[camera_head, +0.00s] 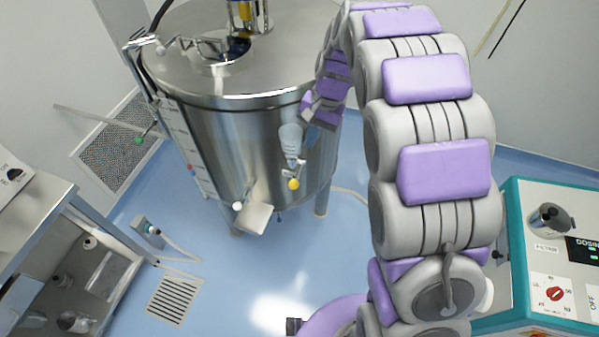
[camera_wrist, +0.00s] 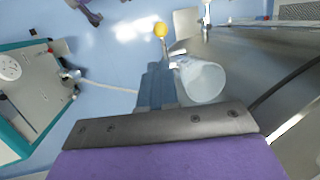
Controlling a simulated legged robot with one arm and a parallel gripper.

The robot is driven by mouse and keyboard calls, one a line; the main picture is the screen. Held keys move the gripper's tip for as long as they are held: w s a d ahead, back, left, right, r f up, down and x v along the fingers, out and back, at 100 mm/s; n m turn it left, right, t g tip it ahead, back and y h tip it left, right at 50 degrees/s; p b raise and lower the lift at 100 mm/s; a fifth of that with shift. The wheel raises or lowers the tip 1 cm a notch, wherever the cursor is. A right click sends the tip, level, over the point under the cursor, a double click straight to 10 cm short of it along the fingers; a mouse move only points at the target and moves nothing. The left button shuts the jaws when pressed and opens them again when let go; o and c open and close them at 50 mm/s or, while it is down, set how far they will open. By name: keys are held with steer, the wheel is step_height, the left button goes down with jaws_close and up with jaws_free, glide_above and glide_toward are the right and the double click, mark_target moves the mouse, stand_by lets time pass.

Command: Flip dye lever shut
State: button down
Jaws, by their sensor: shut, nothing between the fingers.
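A small lever with a yellow ball knob (camera_head: 293,184) sticks out low on the front of the steel tank (camera_head: 230,130); it looks like the dye lever. In the wrist view the yellow knob (camera_wrist: 160,30) is just beyond my fingertips. A translucent pale cup-like funnel (camera_head: 290,139) sits above the lever, and it also shows in the wrist view (camera_wrist: 202,80). My gripper (camera_head: 311,136) is shut and empty, right beside the funnel and above the knob. Its blue-grey fingers (camera_wrist: 155,72) point toward the lever. I cannot tell whether the fingers touch the funnel or lever.
A square grey plate (camera_head: 255,217) and a white knob (camera_head: 238,206) stick out from the tank left of the lever. A teal-edged control cabinet (camera_head: 545,255) stands at right and a grey bench (camera_head: 45,240) at left. Blue floor before the tank is mostly clear.

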steer(key=shift+a, duration=0.1)
glide_toward(295, 181)
steer(key=x, duration=0.7)
steer(key=shift+a, duration=0.15)
steer(key=shift+f+b, duration=0.1)
steer(key=shift+b, duration=0.2)
